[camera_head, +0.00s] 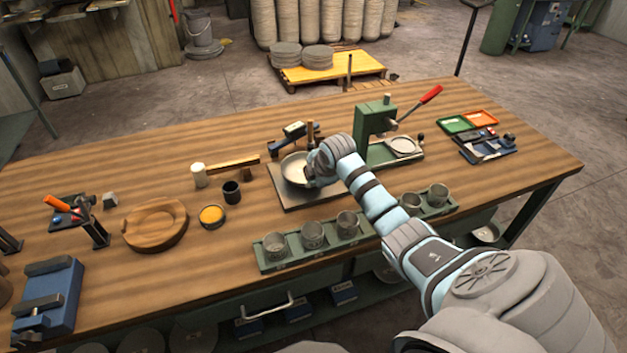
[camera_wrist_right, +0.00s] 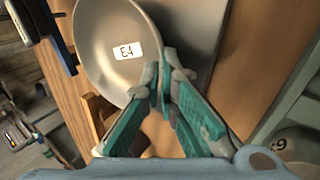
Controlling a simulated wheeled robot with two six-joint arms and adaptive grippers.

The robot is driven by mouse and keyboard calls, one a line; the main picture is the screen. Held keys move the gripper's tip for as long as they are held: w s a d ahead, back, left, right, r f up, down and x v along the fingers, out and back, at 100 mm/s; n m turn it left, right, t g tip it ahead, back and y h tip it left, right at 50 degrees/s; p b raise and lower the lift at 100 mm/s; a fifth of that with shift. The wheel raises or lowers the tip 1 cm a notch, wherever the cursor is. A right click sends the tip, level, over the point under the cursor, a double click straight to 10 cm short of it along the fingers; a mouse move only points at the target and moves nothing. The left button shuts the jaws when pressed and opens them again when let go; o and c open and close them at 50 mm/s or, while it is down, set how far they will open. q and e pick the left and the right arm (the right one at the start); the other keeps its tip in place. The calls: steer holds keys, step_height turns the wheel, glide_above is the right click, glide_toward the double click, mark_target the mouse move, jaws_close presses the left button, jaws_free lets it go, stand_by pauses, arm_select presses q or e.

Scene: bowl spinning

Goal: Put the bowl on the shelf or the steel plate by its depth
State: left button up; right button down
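The pale, shallow bowl (camera_head: 293,168) is at the steel plate (camera_head: 287,198) near the middle of the workbench. I cannot tell whether it rests fully on the plate. In the right wrist view the bowl (camera_wrist_right: 112,38) carries a white label that seems to read "E4". My right gripper (camera_head: 318,170) is at the bowl's right rim. In the right wrist view its teal fingers (camera_wrist_right: 161,75) come together with the rim between their tips. The wrist hides part of the bowl in the head view. My left gripper is not in view.
A green press (camera_head: 374,125) with a red lever stands to the right. A green rack (camera_head: 291,251) with several metal cups lies in front. A mallet (camera_head: 230,168), dark cup (camera_head: 231,191), yellow-filled dish (camera_head: 211,215) and round wooden block (camera_head: 155,224) are to the left. A lower shelf holds bowls.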

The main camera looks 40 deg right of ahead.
steer(key=c, duration=1.8)
jaws_free()
steer(key=p+v, duration=0.2)
steer(key=v, duration=1)
